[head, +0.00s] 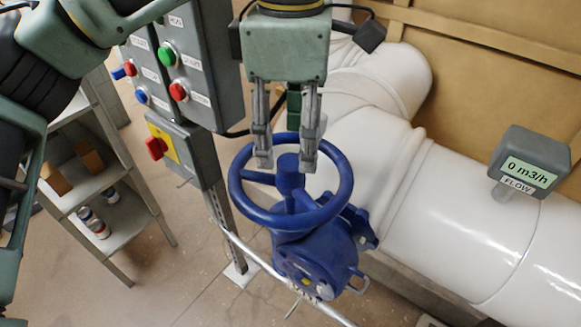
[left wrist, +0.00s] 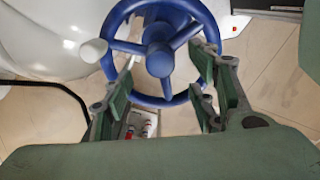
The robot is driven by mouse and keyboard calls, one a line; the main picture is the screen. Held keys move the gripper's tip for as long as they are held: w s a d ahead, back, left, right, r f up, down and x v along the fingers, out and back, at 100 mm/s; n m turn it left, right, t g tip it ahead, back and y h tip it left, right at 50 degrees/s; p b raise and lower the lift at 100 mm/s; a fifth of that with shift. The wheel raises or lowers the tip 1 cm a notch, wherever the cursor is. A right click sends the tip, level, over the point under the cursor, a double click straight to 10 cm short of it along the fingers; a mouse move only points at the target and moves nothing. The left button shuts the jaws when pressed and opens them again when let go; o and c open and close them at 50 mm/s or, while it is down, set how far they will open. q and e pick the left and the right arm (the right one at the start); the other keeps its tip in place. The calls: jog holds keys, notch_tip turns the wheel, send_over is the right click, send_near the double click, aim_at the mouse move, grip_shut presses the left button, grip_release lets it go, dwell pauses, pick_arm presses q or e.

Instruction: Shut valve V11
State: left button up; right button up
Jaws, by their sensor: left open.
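A blue valve handwheel (head: 341,196) with a central hub and spokes sits on a blue valve body (head: 310,262) beside the white pipe. I can read no V11 label. My left gripper (head: 287,160) points down over the wheel, its two fingers apart on either side of the hub in the head view. In the left wrist view, the handwheel (left wrist: 161,101) and its hub show beyond the open fingers of my left gripper (left wrist: 163,75). I cannot tell whether a fingertip touches the wheel. My right gripper is not in view.
A large white pipe (head: 450,215) runs right, with a flow display (head: 530,170) reading 0 m3/h. A grey control box (head: 190,65) with buttons and a red switch (head: 157,148) stand left of the wheel. A thin metal pipe (head: 250,255) passes by the valve body. Shelves (head: 120,235) stand at left.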

pick_arm(q)
jog(key=n, duration=0.3)
jog(key=n+b, duration=0.1)
jog(key=n, duration=0.2)
jog(key=shift+f+b, duration=0.15)
jog(key=shift+b, duration=0.2)
jog(key=n+b, duration=0.1)
jog(key=n, duration=0.3)
jog(key=shift+n, duration=0.7)
jog(key=shift+n+b, duration=0.7)
jog(key=shift+n, duration=0.5)
jog(key=shift+a+n, duration=0.1)
jog(key=shift+n, duration=0.6)
jog(key=n+b, duration=0.1)
jog(key=n, duration=0.2)
jog(key=shift+n+b, duration=0.3)
jog(key=shift+n, duration=0.2)
jog(key=shift+n+b, duration=0.55)
jog(key=shift+n, duration=0.55)
jog(key=n+b, duration=0.1)
jog(key=n, duration=0.3)
jog(key=shift+n+b, duration=0.6)
jog(key=shift+n, duration=0.9)
